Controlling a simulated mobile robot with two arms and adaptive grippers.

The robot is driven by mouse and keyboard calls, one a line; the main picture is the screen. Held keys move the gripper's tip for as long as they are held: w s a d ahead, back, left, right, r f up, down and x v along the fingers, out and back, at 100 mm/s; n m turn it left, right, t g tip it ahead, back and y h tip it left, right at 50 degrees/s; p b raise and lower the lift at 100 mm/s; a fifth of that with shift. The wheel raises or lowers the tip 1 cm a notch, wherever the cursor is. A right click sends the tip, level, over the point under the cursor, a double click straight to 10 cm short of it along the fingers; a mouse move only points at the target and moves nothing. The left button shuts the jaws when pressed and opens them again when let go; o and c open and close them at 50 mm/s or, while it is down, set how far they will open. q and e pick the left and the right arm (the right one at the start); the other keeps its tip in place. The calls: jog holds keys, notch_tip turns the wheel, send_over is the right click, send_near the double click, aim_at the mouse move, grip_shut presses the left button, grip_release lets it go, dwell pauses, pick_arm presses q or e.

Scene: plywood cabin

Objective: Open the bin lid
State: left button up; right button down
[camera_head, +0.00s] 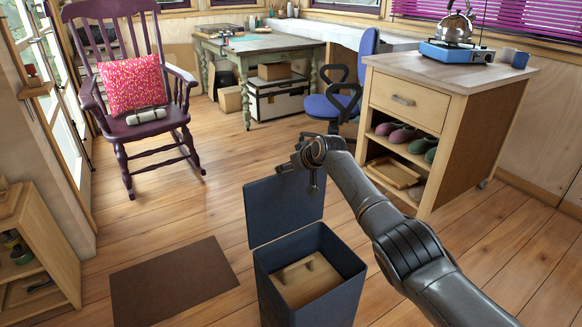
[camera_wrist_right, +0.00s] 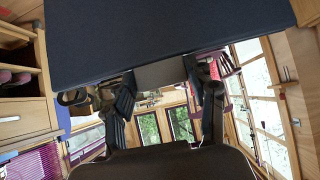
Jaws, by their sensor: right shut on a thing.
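The dark blue-grey bin (camera_head: 335,300) stands on the floor at the bottom centre of the head view. Its lid (camera_head: 280,212) stands raised at the back, roughly upright, so the bin's mouth is open. My right gripper (camera_head: 310,168) is at the lid's upper edge. In the right wrist view the lid (camera_wrist_right: 170,35) fills the top, and a small grey tab (camera_wrist_right: 160,74) at its edge sits between the fingers of my right gripper (camera_wrist_right: 166,88), which is shut on it. My left gripper is in neither view.
A light brown object (camera_head: 305,280) lies inside the bin. A brown mat (camera_head: 172,282) lies to its left. A wooden cabinet (camera_head: 450,125) stands to the right, a purple rocking chair (camera_head: 150,130) at the back left. The floor behind the lid is clear.

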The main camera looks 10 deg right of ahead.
jog(key=shift+w+r, duration=0.2)
jog(key=shift+r, duration=0.25)
jog(key=c, duration=0.5)
grip_release()
jog(key=shift+o, duration=0.3)
jog(key=shift+s+f, duration=0.1)
jog(key=shift+s, duration=0.05)
jog(key=shift+f, duration=0.15)
jog(key=v, duration=1.2)
